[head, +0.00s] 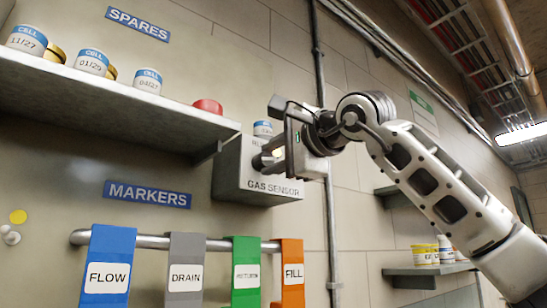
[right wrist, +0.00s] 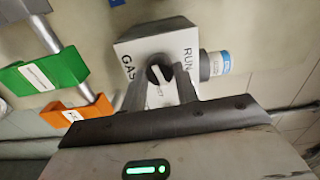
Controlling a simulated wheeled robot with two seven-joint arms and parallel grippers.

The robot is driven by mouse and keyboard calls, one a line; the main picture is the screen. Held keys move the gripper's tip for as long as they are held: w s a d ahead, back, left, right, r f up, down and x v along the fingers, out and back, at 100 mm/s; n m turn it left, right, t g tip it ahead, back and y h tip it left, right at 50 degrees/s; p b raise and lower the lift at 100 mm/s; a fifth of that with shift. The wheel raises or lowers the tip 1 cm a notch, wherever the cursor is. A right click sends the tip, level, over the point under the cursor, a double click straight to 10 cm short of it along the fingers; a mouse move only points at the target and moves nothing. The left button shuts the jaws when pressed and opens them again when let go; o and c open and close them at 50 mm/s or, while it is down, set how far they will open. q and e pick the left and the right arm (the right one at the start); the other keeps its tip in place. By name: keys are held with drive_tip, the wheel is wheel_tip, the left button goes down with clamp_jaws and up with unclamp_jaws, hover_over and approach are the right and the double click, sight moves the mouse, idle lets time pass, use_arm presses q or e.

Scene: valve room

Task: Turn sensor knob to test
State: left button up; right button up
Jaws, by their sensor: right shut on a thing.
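The gas sensor is a pale grey wall box (head: 230,178) labelled GAS SENSOR, below the right end of the shelf. In the right wrist view the box (right wrist: 133,52) shows its front with a round black knob (right wrist: 158,74) and the word RUN beside it. Another small label by the knob is partly covered and unreadable. My right gripper (head: 268,158) is at the box front, and in the wrist view its two fingers (right wrist: 161,84) are shut on the knob from both sides. The fingers hide the knob in the head view. My left gripper is not in view.
A blue-and-white cell can (head: 263,130) is at the sensor box's top. The SPARES shelf (head: 100,92) above left holds several cans and a red lid (head: 208,106). Coloured tags hang on a rail (head: 150,241) below left. A vertical pipe (head: 331,230) runs to the right.

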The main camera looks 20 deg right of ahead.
drive_tip(key=shift+d+m, duration=0.1)
drive_tip(key=shift+m, duration=1.2)
drive_tip(key=o, duration=1)
drive_tip(key=shift+c, duration=0.2)
drive_tip(key=shift+s, duration=0.1)
